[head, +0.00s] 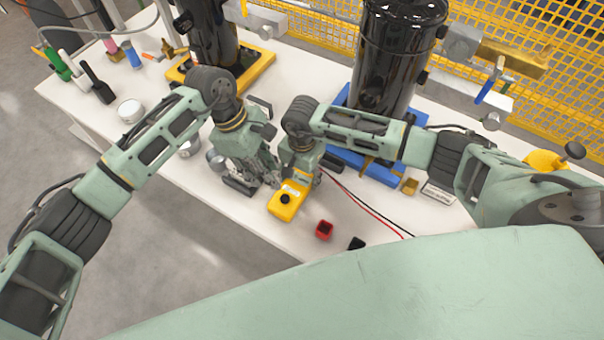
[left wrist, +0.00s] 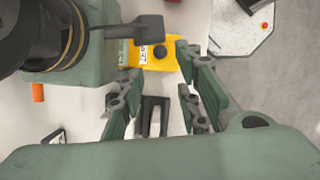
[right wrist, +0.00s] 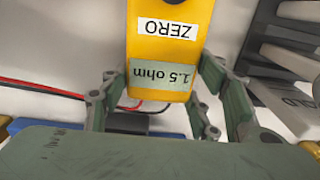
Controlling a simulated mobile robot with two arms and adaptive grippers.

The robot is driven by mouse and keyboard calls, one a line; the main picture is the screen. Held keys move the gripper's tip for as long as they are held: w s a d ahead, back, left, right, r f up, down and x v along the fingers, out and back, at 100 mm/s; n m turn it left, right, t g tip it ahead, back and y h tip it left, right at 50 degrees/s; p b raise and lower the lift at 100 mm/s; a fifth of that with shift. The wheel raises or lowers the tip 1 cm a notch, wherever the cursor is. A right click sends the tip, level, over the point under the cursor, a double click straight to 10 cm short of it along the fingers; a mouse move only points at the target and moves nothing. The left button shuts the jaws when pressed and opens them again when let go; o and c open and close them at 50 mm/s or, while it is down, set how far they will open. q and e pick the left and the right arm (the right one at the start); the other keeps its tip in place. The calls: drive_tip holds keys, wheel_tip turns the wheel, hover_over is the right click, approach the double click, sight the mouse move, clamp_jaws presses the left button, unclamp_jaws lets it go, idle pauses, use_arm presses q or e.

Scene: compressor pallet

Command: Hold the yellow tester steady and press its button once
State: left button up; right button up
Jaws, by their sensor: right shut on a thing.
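The yellow tester (head: 278,209) is near the front edge of the white table in the head view, with a round black button (head: 285,198) on top. My right gripper (head: 298,175) is shut on the tester's far end. In the right wrist view, the tester (right wrist: 168,49) sits between the fingers, with upside-down "ZERO" and "1.5 ohm" labels. My left gripper (head: 262,184) is open and empty, just left of the tester. In the left wrist view, its fingers (left wrist: 157,78) are spread, with the tester and button (left wrist: 160,51) beyond the fingertips.
A red open cap (head: 324,230) and a black one (head: 356,243) lie right of the tester, near red and black leads (head: 362,201). Black cylinders stand behind on a yellow base (head: 262,62) and a blue base (head: 372,172). A white round tin (head: 130,110) stands at left.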

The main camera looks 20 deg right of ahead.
use_arm(q)
drive_tip(key=shift+c, duration=0.2)
use_arm(e)
drive_tip(key=c, duration=0.7)
use_arm(q)
clamp_jaws()
idle(0.7)
